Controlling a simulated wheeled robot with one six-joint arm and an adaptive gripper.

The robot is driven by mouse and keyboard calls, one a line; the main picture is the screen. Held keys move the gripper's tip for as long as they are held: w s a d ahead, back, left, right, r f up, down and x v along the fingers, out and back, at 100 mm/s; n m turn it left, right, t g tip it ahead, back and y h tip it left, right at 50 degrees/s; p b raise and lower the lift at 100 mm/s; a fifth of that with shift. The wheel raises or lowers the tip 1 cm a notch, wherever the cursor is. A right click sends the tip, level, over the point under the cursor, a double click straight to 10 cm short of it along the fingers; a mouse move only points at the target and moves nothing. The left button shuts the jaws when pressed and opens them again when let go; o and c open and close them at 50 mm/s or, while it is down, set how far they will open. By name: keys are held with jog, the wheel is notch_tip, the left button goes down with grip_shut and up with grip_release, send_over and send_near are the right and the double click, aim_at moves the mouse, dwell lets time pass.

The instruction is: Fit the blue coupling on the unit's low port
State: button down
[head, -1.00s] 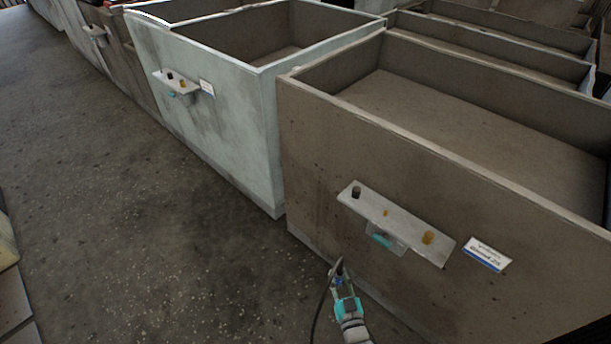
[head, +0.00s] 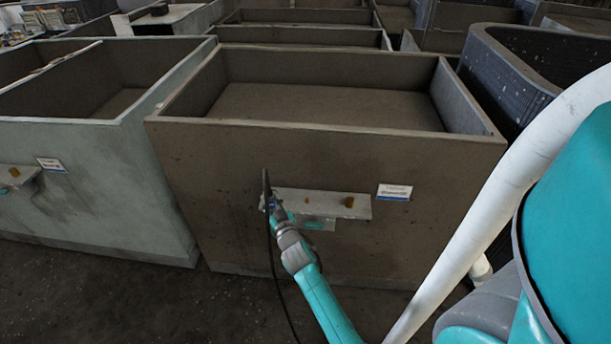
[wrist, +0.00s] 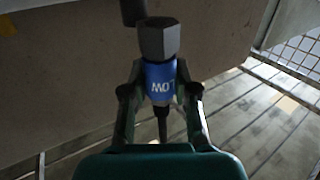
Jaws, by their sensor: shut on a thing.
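My gripper (wrist: 160,92) is shut on the blue coupling (wrist: 160,80), a blue sleeve lettered LOW with a grey hex end (wrist: 158,40) pointing up in the wrist view. A dark cylindrical stub (wrist: 133,12) lies just beyond the hex end and slightly left of it; I cannot tell if they touch. In the head view my gripper (head: 269,200) is at the left end of the pale bracket (head: 325,205) on the brown unit (head: 220,165). It hides the port there. The coupling is too small to make out in that view.
Two amber fittings, a small one (head: 307,200) and a larger one (head: 349,201), stand on the bracket. A white label (head: 395,192) is to its right. A dark hose (head: 275,285) trails below my gripper. A pale green unit (head: 110,170) stands at left; floor (head: 130,300) is clear in front.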

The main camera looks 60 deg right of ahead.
jog(key=s+d+r+m+g+h, duration=0.35)
jog(key=s+d+r, duration=0.3)
jog(key=d, duration=0.35)
send_over(307, 199)
jog(key=shift+w+d+f, duration=0.1)
jog(key=shift+f, duration=1.2)
jog(key=shift+d+f, duration=0.1)
jog(key=shift+f, duration=1.2)
jog(key=shift+r, duration=0.1)
jog(key=shift+a, duration=0.15)
jog(key=shift+f, duration=1.5)
jog(key=c, duration=0.8)
grip_release()
jog(key=shift+a, duration=0.15)
jog(key=v, duration=1.2)
